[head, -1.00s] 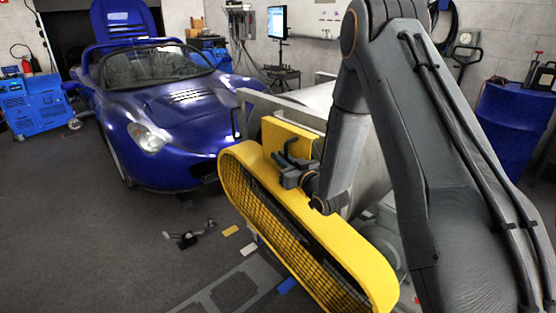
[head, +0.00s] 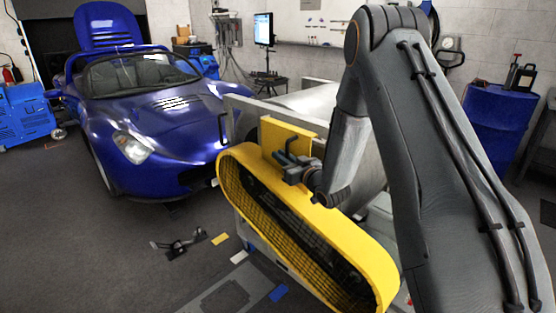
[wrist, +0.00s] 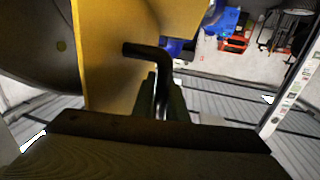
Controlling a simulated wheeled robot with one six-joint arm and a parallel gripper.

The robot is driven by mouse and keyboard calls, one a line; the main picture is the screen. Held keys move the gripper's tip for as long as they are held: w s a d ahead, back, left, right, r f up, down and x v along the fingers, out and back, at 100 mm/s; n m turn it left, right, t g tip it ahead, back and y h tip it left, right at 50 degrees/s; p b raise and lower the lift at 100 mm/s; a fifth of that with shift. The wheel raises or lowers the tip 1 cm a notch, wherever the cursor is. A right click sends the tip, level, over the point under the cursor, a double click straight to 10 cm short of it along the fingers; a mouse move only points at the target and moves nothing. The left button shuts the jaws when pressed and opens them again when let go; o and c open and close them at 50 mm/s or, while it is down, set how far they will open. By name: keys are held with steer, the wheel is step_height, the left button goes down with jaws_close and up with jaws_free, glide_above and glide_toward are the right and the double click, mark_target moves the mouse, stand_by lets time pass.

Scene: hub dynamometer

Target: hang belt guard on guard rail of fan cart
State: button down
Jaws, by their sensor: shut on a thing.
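The belt guard (head: 345,248) is a long yellow oval cover with dark mesh on its face and a flat yellow plate at its upper back. My gripper (head: 290,166) is shut on the dark bent handle of the guard, and the handle also shows in the wrist view (wrist: 150,52) between the fingers. The guard hangs tilted, its right end lower. The fan cart (head: 262,104) is a grey metal frame with a light drum, just behind the guard. A grey rail runs along its top. The guard and my arm hide much of the cart, and I cannot tell whether guard and rail touch.
A blue sports car (head: 150,115) stands to the left behind. A dark metal stand (head: 180,242) and small yellow and blue floor markings lie on the floor in front. A blue drum (head: 495,120) stands at the right.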

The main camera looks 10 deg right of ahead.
steer(key=shift+w+d+f+b, duration=0.5)
steer(key=shift+w+d+b, duration=0.15)
steer(key=shift+d, duration=0.15)
